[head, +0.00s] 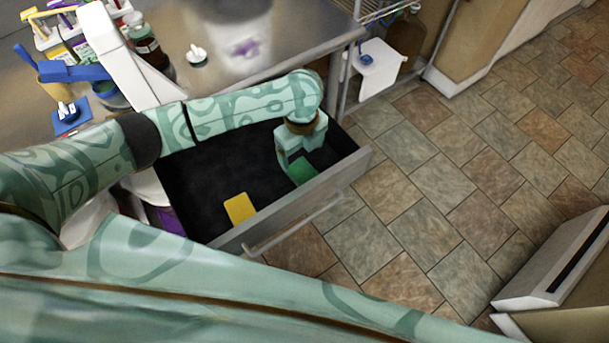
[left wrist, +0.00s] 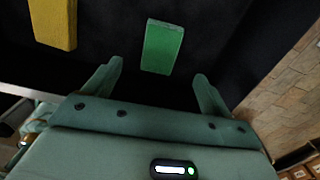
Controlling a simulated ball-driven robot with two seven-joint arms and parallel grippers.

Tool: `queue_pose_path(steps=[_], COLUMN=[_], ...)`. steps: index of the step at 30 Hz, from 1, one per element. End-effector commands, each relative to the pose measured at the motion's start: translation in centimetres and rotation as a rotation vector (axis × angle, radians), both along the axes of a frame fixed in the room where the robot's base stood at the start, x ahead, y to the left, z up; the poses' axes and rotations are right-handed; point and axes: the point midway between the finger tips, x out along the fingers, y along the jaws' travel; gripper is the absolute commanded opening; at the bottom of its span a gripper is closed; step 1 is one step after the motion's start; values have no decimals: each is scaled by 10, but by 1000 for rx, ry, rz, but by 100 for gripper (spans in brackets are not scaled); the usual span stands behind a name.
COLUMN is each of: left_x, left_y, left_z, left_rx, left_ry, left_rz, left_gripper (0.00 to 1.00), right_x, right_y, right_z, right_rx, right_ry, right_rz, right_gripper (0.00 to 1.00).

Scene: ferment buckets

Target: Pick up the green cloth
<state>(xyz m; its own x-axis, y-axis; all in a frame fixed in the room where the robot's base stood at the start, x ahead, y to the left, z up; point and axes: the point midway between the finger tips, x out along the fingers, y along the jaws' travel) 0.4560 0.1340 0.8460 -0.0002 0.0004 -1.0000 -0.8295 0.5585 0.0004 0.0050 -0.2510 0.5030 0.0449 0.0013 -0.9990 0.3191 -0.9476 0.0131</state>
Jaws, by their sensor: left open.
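The green cloth (head: 301,171) lies in the open drawer, near its right front corner in the head view. It is a small folded block, and it shows whole in the left wrist view (left wrist: 162,47). My left gripper (head: 297,157) reaches down into the drawer right by the cloth. In the left wrist view its two open fingers (left wrist: 157,85) stand apart, with the cloth just beyond the tips, roughly between them. Nothing is held. My right gripper is not in view.
A yellow cloth (head: 239,208) lies in the same dark drawer (head: 200,185), left of the green one; it also shows in the left wrist view (left wrist: 54,22). The drawer's metal front and handle (head: 300,222) border the space. A steel worktop (head: 290,40) overhangs behind.

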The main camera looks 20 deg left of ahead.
Motion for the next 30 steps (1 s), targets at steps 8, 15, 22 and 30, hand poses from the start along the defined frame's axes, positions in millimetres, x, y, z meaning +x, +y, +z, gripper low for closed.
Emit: queue_pose_path(steps=[8,15,22,30], left_x=[0,-1,-1,0], left_y=[-1,-3,-4,-4], left_z=[-43,-69,-98,-94], left_rx=[-1,-1,1,0], left_ry=[1,4,1,-1], left_rz=[0,0,0,0], left_gripper=[84,84,84,59], right_x=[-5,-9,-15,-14], right_y=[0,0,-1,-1], right_z=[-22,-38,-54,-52], right_rx=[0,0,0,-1], right_ry=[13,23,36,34], right_rz=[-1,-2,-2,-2], right_gripper=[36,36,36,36])
